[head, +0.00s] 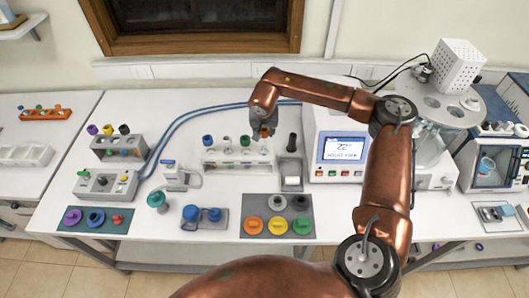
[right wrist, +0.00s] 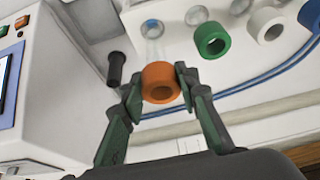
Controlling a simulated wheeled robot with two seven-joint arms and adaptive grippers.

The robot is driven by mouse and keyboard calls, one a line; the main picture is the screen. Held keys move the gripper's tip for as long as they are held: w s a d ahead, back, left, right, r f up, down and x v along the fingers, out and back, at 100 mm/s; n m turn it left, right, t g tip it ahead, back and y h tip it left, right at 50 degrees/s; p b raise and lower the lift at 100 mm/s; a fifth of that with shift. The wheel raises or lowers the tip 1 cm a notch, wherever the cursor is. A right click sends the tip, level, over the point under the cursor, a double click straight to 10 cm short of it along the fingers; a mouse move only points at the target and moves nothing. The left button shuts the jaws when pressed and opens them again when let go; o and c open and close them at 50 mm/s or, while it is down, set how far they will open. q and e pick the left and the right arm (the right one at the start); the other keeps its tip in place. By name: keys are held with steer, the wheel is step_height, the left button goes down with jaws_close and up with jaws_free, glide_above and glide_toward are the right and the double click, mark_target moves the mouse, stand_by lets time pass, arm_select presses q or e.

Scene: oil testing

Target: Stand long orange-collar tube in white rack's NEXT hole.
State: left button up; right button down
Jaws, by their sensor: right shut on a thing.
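The long orange-collar tube (head: 265,132) is upright under my right gripper (head: 262,124), at the right end of the white rack (head: 237,168). In the right wrist view, the fingers of my right gripper (right wrist: 160,88) are shut on either side of the orange collar (right wrist: 160,76); the clear tube body runs away from the camera toward the rack. The orange collar sits nearer the camera than the rack's green-collar tube (right wrist: 212,40), white-collar tube (right wrist: 267,23) and blue-collar tube (head: 208,139). I cannot tell whether the tube's lower end is inside a hole. My left gripper is not in view.
A dark upright piece (head: 292,143) stands close to the rack's right. The white instrument with a screen (head: 343,149) is beyond it. A mat with coloured rings (head: 278,229) lies in front. Blue hoses (head: 185,124) run behind the rack. Grey blocks stand left.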

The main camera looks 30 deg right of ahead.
steer(key=shift+f+b, duration=1.15)
steer(key=shift+f, duration=0.8)
steer(key=shift+f+b, duration=0.35)
steer(key=shift+f, duration=0.3)
steer(key=c, duration=1.4)
jaws_free()
steer(key=shift+r, duration=0.2)
steer(key=v, duration=1.1)
steer(key=shift+s+r, duration=0.2)
steer(key=shift+r, duration=0.1)
steer(key=shift+a, duration=0.1)
